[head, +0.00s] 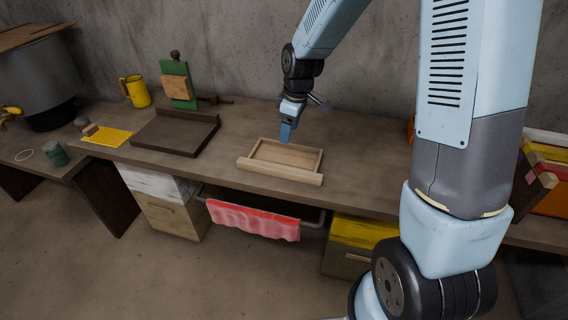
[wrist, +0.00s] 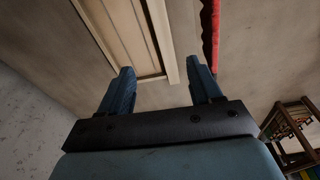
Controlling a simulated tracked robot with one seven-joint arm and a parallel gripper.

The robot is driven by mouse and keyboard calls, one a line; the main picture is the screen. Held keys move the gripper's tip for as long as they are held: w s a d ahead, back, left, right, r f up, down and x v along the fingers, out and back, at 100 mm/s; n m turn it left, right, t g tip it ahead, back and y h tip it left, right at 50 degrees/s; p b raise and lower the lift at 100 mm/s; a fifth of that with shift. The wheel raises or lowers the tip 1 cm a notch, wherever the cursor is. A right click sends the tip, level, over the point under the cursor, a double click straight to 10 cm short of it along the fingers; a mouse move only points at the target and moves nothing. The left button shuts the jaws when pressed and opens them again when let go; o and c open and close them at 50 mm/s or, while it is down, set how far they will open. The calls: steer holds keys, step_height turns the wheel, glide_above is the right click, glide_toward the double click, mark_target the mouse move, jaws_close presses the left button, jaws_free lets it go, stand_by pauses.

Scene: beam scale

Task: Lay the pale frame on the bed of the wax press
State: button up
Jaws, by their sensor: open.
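The pale frame (head: 279,171), a shallow wooden rectangle with a thicker front bar, lies flat on the bench right of centre. It also shows in the wrist view (wrist: 161,38), running up out of the picture. A dark board with a raised back edge (head: 172,137), which looks like the press bed, lies to its left with nothing on it. My gripper (head: 288,138) is open and empty, pointing down by the frame's far side. In the wrist view its fingers (wrist: 163,85) are apart, with the frame's end between them in the picture. The height gap cannot be told.
Left of the dark board lie a yellow honeycomb sheet (head: 108,136) and a green jar (head: 54,154). A yellow mug (head: 136,91) and a green stand (head: 178,84) are behind. A red cloth (head: 252,218) hangs below the bench front. Bench between board and frame is clear.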

mark_target(279, 168)
steer(key=shift+n, duration=0.3)
steer(key=a+f, duration=0.1)
steer(key=f, duration=0.4)
steer(key=a+f, duration=0.1)
steer(key=f, duration=0.4)
steer(key=w+a+f, duration=0.1)
steer(key=f, duration=0.5)
jaws_close()
